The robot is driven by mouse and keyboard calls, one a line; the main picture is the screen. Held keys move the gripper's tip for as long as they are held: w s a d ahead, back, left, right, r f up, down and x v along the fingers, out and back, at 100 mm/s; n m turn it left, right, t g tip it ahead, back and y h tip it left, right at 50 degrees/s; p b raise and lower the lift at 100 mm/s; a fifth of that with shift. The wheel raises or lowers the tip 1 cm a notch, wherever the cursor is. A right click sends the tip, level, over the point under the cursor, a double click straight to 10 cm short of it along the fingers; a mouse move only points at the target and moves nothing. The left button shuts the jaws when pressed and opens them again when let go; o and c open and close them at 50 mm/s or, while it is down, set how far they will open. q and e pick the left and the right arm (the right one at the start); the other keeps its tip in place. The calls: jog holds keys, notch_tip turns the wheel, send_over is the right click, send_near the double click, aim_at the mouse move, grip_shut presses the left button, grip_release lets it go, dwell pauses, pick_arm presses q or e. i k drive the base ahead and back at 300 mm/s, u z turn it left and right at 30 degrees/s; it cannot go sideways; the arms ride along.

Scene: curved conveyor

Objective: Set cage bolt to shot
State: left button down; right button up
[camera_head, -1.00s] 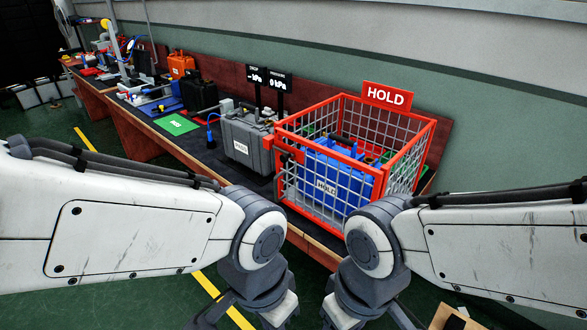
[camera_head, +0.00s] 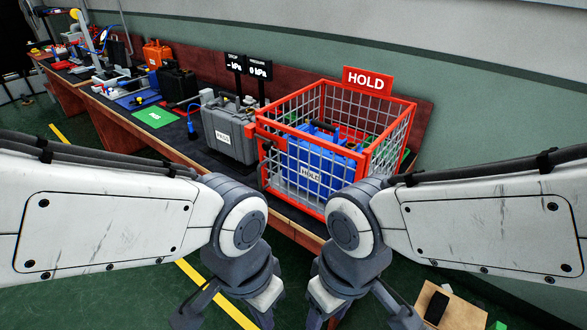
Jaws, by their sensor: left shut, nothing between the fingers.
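The red-framed wire cage (camera_head: 337,88) stands on the bench under a red HOLD sign (camera_head: 368,82). A blue case (camera_head: 320,165) labelled HOLD sits inside it. At the cage's front left edge there is a small red and dark fitting (camera_head: 266,146), which may be the bolt; its position is too small to tell. My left gripper (camera_head: 228,318) is low at the bottom edge, shut and empty, in front of the bench and apart from the cage. My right gripper (camera_head: 358,318) is beside it, also apart from the cage; its fingertips are cut off by the frame.
A green mat (camera_head: 157,116), black case (camera_head: 178,82) and orange case (camera_head: 156,53) lie farther left. A cardboard box (camera_head: 450,308) is on the floor at lower right.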

aim_at(266, 146)
jog(key=z, duration=0.55)
jog(key=k, duration=1.3)
jog(key=i, duration=0.5)
jog(key=u, duration=0.8)
jog(key=i, duration=1.15)
jog(key=z, duration=0.3)
